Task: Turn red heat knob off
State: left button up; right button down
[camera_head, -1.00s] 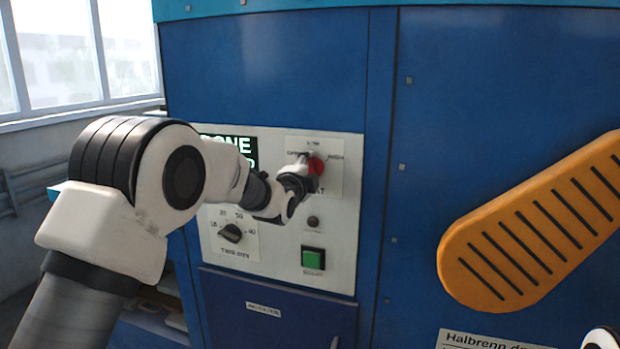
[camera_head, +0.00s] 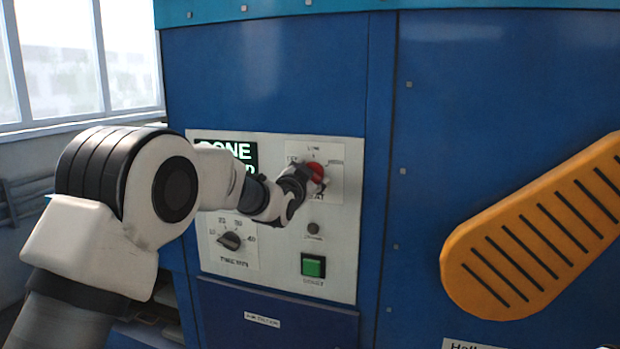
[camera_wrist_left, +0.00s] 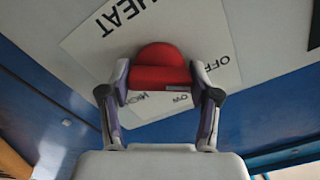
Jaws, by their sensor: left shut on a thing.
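The red heat knob (camera_head: 317,171) is on the white control panel (camera_head: 345,240) of the blue machine. It also shows in the left wrist view (camera_wrist_left: 158,55). OFF is printed to its left, LOW above and HIGH to its right in the head view. My left gripper (camera_head: 308,180) is at the knob. In the wrist view my left gripper (camera_wrist_left: 158,82) has one finger on each side of the red knob and is shut on it. The fingers and wrist hide part of the knob, and I cannot tell its exact setting. My right gripper is not in view.
A black timer knob (camera_head: 230,241) and a green button (camera_head: 313,265) are below on the panel. A display (camera_head: 240,153) is partly hidden by my left arm. An orange slotted part (camera_head: 540,230) sticks out at the right.

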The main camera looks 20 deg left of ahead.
pick_arm(q)
jog(key=shift+f+n, duration=0.1)
jog(key=shift+n, duration=0.3)
jog(key=o, duration=1.2)
jog(key=shift+c, duration=0.2)
jog(key=s, duration=1.2)
jog(key=shift+a, duration=0.2)
